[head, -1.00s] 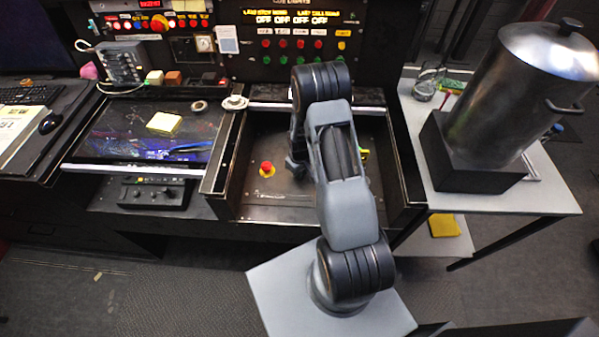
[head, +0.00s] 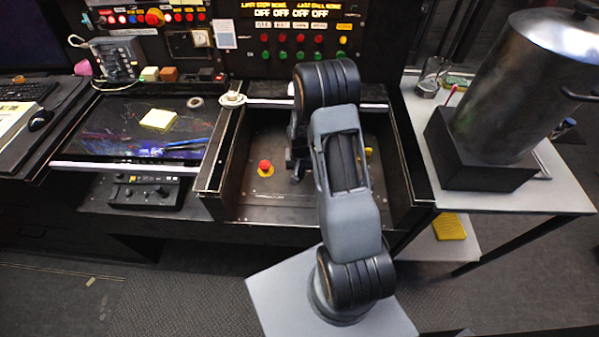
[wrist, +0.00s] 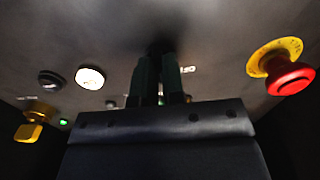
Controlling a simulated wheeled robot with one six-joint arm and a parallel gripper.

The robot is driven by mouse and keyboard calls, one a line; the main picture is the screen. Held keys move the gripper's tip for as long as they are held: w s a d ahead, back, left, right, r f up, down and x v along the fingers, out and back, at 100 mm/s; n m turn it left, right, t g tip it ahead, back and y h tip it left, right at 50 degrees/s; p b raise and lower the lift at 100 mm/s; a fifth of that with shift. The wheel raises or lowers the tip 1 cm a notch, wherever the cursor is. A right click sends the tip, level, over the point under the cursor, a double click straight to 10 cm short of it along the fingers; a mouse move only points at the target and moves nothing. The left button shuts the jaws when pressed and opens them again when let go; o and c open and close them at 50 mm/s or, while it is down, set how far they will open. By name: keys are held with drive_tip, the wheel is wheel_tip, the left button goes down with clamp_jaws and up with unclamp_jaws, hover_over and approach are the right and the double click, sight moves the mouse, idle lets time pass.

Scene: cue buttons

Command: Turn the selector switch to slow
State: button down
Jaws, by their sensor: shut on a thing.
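In the wrist view my gripper (wrist: 158,78) points at the dark panel, its two fingers close together. They are shut on a small dark knob (wrist: 159,47), which looks like the selector switch and is mostly hidden between the fingertips. In the head view my arm covers the switch, and only a dark part of my gripper shows low in the open console bay.
A red mushroom button (wrist: 290,78) on a yellow ring (wrist: 262,52) is to the right on the panel; it also shows in the head view (head: 265,167). A white button (wrist: 90,77), a black button (wrist: 50,79) and a yellow knob (wrist: 32,131) are to the left. Bay walls stand close around.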

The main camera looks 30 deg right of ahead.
sight(300, 172)
drive_tip(key=shift+m, duration=0.3)
idle(0.4)
drive_tip(key=c, duration=1.2)
unclamp_jaws()
wheel_tip(300, 172, up, 14)
drive_tip(key=shift+f, duration=0.1)
drive_tip(key=s+a+r+n+t, duration=0.1)
drive_tip(key=s+a+r+n, duration=0.1)
drive_tip(key=s+a+r, duration=0.1)
drive_tip(key=s+a+r+n+t, duration=0.1)
drive_tip(key=s+a+r+n, duration=0.1)
drive_tip(key=s+r, duration=0.4)
drive_tip(key=s+a+r+n+t, duration=0.1)
drive_tip(key=s+a+r+n, duration=0.1)
drive_tip(key=s+a+r, duration=0.3)
drive_tip(key=shift+s+r+t, duration=0.2)
drive_tip(key=shift+s+t, duration=0.1)
drive_tip(key=shift+s, duration=0.9)
